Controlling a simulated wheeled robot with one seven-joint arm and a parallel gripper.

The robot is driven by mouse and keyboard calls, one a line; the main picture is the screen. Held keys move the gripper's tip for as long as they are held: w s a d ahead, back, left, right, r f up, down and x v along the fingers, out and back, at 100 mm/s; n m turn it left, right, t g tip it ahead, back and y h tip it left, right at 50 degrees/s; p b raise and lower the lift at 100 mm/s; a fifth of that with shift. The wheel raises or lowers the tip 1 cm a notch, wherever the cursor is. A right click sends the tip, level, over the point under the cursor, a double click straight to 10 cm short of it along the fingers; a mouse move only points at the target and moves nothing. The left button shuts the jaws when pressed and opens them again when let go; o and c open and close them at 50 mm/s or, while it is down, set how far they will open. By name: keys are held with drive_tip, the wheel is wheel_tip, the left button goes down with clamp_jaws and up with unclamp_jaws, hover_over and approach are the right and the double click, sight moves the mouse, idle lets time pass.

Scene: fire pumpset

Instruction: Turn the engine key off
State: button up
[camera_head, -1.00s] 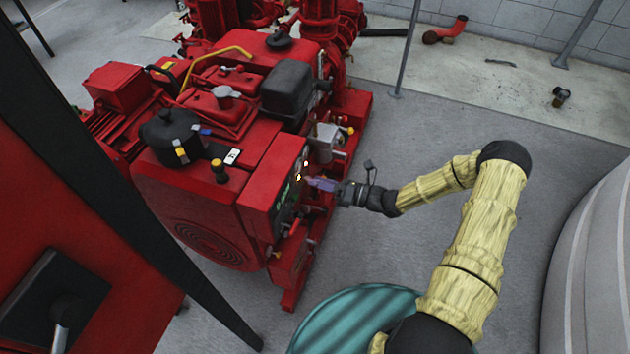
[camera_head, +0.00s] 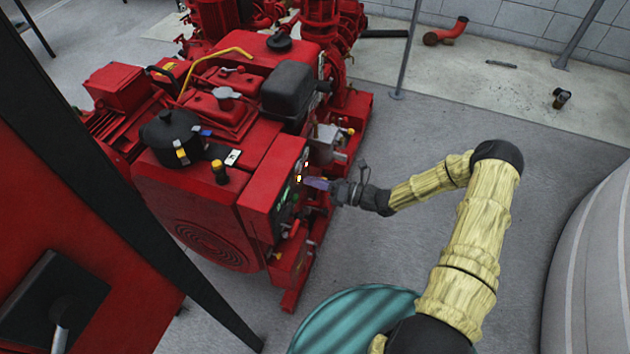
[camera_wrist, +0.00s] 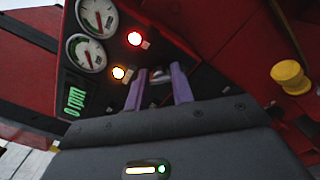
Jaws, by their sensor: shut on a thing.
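The red engine (camera_head: 225,110) stands at the left of the head view, with its control panel (camera_head: 275,195) on the side facing my arm. The wrist view shows the panel close up. There, my gripper (camera_wrist: 158,78) has its two purple fingers on either side of the small grey engine key (camera_wrist: 157,75), shut on it at the panel face. The fingers hide part of the key, and its exact angle is hard to tell. In the head view my gripper (camera_head: 311,183) reaches the panel from the right; the key is too small to make out there.
Beside the key are a lit red lamp (camera_wrist: 134,38), a lit orange lamp (camera_wrist: 118,72), two gauges (camera_wrist: 97,17) and a green display (camera_wrist: 74,101) reading 0 rpm. A yellow knob (camera_wrist: 290,75) is at right.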

drive_tip(key=shift+w, duration=0.1)
drive_tip(key=n+p, duration=0.5)
drive_tip(key=n, duration=0.3)
drive_tip(key=shift+d+n, duration=0.1)
drive_tip(key=shift+n, duration=0.3)
drive_tip(key=shift+f, duration=0.1)
drive_tip(key=o, duration=1)
drive_tip(key=v, duration=1.7)
drive_tip(key=shift+d, duration=0.15)
